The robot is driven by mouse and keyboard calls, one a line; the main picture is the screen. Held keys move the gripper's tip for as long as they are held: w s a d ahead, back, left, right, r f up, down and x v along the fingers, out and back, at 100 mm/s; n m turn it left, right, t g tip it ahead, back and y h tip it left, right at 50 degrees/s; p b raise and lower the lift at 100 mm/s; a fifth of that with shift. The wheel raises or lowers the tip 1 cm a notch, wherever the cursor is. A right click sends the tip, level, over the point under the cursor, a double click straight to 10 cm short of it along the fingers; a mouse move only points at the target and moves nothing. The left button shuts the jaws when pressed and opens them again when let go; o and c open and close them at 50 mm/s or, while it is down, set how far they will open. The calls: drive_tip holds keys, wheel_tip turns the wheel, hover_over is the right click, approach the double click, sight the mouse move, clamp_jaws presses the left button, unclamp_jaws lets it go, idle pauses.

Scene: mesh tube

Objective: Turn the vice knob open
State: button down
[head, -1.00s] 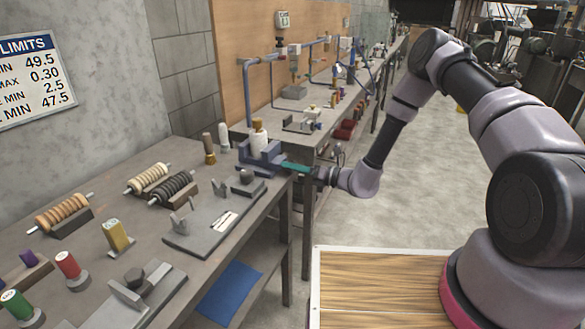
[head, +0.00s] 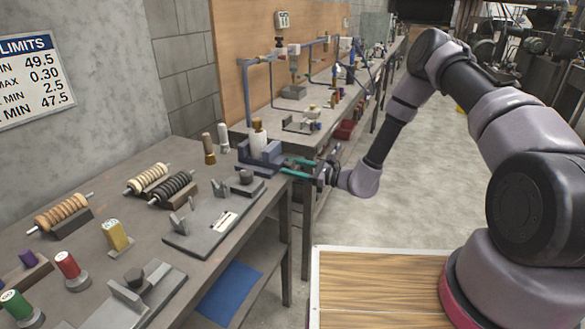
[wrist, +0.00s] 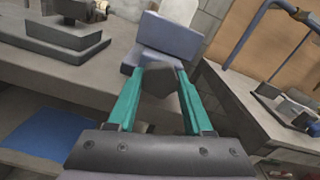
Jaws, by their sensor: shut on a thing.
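The blue-grey vice (head: 270,150) stands at the right end of the near bench, with a white cylinder (head: 258,144) with a tan top in it. In the wrist view the vice body (wrist: 168,42) is straight ahead. Its dark grey faceted knob (wrist: 158,84) sticks out towards me. My gripper (wrist: 165,72) has teal fingers, one on each side of the knob, shut on it. In the head view my gripper (head: 285,166) reaches the vice from the right. The knob is too small there to make out.
The near bench (head: 110,190) holds spools, coils on stands and a grey fixture plate (head: 212,222) in front of the vice. A second bench (head: 330,130) with pipework stands behind. The floor (head: 430,170) to the right is clear.

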drive_tip(key=n, duration=0.5)
drive_tip(key=shift+d+f+n, duration=0.1)
drive_tip(key=shift+d+n, duration=0.05)
drive_tip(key=shift+n, duration=0.25)
idle(0.4)
drive_tip(key=shift+c, duration=1.5)
unclamp_jaws()
drive_tip(key=v, duration=1)
drive_tip(key=shift+d, duration=0.35)
drive_tip(key=shift+s, duration=0.1)
